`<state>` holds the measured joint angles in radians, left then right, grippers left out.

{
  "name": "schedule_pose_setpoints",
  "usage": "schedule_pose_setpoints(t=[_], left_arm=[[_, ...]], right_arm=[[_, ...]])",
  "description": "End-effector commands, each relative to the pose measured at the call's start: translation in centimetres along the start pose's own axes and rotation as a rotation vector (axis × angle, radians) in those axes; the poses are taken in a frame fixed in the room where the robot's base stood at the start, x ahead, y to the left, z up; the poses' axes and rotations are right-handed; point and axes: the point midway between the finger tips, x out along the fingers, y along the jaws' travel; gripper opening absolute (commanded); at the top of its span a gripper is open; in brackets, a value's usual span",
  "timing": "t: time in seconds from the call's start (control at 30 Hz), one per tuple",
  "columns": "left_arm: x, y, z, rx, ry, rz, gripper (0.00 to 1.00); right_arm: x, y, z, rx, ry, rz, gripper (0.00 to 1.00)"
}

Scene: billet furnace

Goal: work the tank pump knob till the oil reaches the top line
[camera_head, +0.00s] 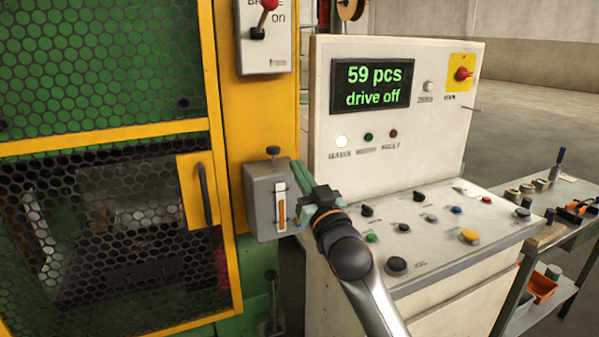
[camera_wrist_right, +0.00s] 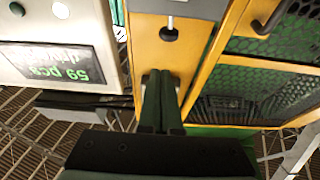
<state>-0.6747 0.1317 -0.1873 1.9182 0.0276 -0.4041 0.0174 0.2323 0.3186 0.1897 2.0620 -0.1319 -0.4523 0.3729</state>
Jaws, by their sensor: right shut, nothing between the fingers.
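The tank (camera_head: 258,208) is a small grey box on the yellow machine post. Its sight glass (camera_head: 281,208) shows amber oil up most of its height, with a pale part above; the line marks are too small to read. The dark pump knob (camera_head: 272,151) stands on a short stem on the tank's top. In the right wrist view, upside down, the knob (camera_wrist_right: 168,34) shows apart from the fingertips. My right gripper (camera_head: 300,176), with green fingers, is shut and empty just right of the tank. It also shows in the right wrist view (camera_wrist_right: 161,78). My left gripper is out of view.
A brake lever box (camera_head: 267,50) hangs above the tank. The mesh door with its handle (camera_head: 204,193) is at left. The control console (camera_head: 440,250) with several buttons stands close at right, under a display (camera_head: 371,86) reading "59 pcs drive off".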

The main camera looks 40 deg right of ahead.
Motion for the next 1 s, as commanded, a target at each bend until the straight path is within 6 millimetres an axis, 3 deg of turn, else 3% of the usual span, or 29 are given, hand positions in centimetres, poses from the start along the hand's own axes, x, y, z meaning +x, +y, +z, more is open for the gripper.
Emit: schedule_pose_setpoints(t=[0.57,1.0], left_arm=[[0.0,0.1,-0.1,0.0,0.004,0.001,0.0],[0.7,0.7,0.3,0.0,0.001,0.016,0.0]], right_arm=[[0.1,-0.1,-0.1,0.0,0.001,-0.002,0.0],[0.5,-1.4,-2.7,-0.003,-0.005,-0.001,0.0]])
